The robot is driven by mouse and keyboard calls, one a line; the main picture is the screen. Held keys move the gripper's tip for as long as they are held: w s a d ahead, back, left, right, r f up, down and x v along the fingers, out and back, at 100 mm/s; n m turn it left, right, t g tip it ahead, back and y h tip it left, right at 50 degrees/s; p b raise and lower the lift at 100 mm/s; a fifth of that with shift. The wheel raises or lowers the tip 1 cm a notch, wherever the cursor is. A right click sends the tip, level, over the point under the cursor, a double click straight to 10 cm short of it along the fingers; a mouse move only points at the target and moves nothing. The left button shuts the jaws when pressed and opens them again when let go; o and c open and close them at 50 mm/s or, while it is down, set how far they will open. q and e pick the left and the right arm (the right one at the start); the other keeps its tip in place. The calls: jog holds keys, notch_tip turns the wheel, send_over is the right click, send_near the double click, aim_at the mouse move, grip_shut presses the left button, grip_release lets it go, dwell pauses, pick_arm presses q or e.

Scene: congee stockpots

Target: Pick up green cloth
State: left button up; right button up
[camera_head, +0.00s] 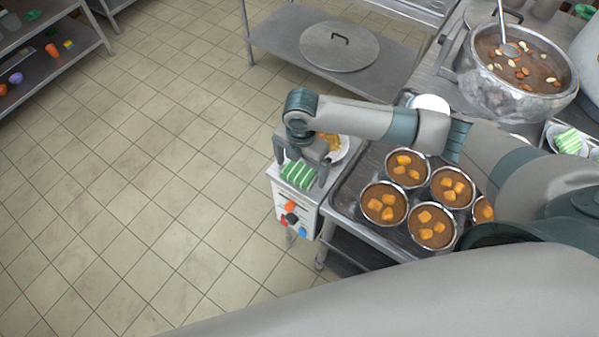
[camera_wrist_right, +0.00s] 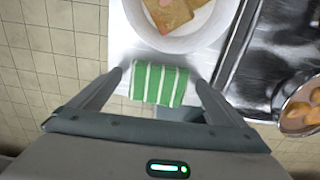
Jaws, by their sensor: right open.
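The green cloth (camera_head: 299,174) has white stripes and lies on top of a small white cabinet at the left end of the tray counter. My right gripper (camera_head: 304,182) is over it, with a finger on either side. In the right wrist view the cloth (camera_wrist_right: 158,84) sits between the two open fingertips of the gripper (camera_wrist_right: 158,76), with gaps at both sides. Whether the fingers reach down to the cloth's height is hard to tell. My left gripper is not in view.
A white plate of food (camera_wrist_right: 182,38) stands right behind the cloth. Several bowls of congee (camera_head: 384,204) fill the metal tray to the right. A large stockpot (camera_head: 490,92) with a ladle stands at the back right. Open tiled floor (camera_head: 140,190) lies to the left.

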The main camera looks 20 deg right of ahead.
aim_at(305, 169)
jog(key=c, duration=1.1)
jog(key=shift+r, duration=0.1)
jog(key=shift+r+b, duration=0.3)
jog(key=shift+r, duration=0.2)
jog(key=r, duration=0.1)
jog(key=d+r+b, duration=0.1)
jog(key=r, duration=0.1)
jog(key=shift+s+r, duration=0.1)
jog(key=shift+s, duration=0.05)
jog(key=s+d+r+b, duration=0.1)
jog(key=d+r, duration=0.1)
jog(key=d, duration=0.1)
jog(key=s+d+r+b, duration=0.1)
jog(key=s+d+r, duration=0.1)
jog(key=d, duration=0.1)
jog(key=s+d+r+b, duration=0.1)
jog(key=s+d+r, duration=0.1)
jog(key=d, duration=0.1)
jog(key=shift+d+r, duration=0.15)
jog(key=shift+r, duration=0.2)
jog(key=o, duration=0.5)
jog(key=shift+c, duration=0.2)
jog(key=c, duration=0.4)
